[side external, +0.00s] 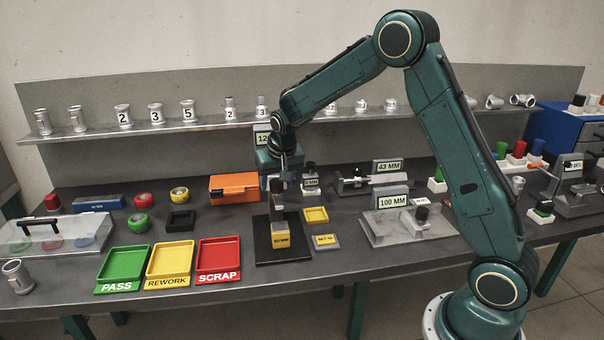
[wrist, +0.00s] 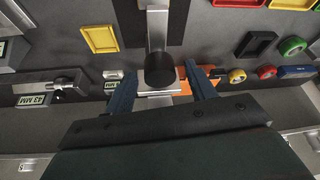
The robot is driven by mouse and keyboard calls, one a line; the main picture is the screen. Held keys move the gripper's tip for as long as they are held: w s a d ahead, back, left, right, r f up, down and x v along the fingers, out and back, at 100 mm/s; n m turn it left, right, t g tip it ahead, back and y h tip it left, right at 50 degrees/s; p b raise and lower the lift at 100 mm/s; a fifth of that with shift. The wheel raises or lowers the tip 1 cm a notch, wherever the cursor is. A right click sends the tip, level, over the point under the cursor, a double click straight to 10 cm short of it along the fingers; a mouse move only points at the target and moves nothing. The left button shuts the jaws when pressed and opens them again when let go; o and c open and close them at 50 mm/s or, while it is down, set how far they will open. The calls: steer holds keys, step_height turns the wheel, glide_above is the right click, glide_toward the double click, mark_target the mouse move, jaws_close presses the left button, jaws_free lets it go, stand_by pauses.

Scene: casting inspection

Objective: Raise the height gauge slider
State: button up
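The height gauge stands on a black base plate (side external: 262,246) in the middle of the bench. Its silver upright (wrist: 157,28) and a round black knob (wrist: 160,70) show in the wrist view. My gripper (side external: 279,172) is over the top of the gauge, pointing down. In the wrist view my gripper (wrist: 158,66) is open, one blue finger on each side of the knob, with gaps visible. Contact with the slider cannot be made out.
Green PASS (side external: 121,268), yellow REWORK (side external: 169,263) and red SCRAP (side external: 218,259) trays lie left of the gauge. An orange box (side external: 234,188) is behind. A small yellow tray (side external: 315,215) and the 100 MM fixture (side external: 408,226) are right.

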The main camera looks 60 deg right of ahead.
steer(key=shift+r, duration=0.15)
steer(key=v, duration=1.3)
steer(key=shift+r, duration=0.25)
steer(key=shift+s+a, duration=0.1)
steer(key=shift+s, duration=0.15)
steer(key=s+a+r+n+t+y, duration=0.1)
steer(key=s+a+r+n, duration=0.15)
steer(key=s, duration=0.55)
steer(key=s+a+r+n, duration=0.1)
steer(key=s+a+r, duration=0.2)
steer(key=s, duration=0.4)
steer(key=s+a+f+n, duration=0.1)
steer(key=s, duration=0.6)
steer(key=s+a+f+n+y, duration=0.1)
steer(key=s+a+f+n, duration=0.1)
steer(key=s, duration=0.6)
steer(key=shift+a+f+t, duration=0.15)
steer(key=shift+t, duration=0.25)
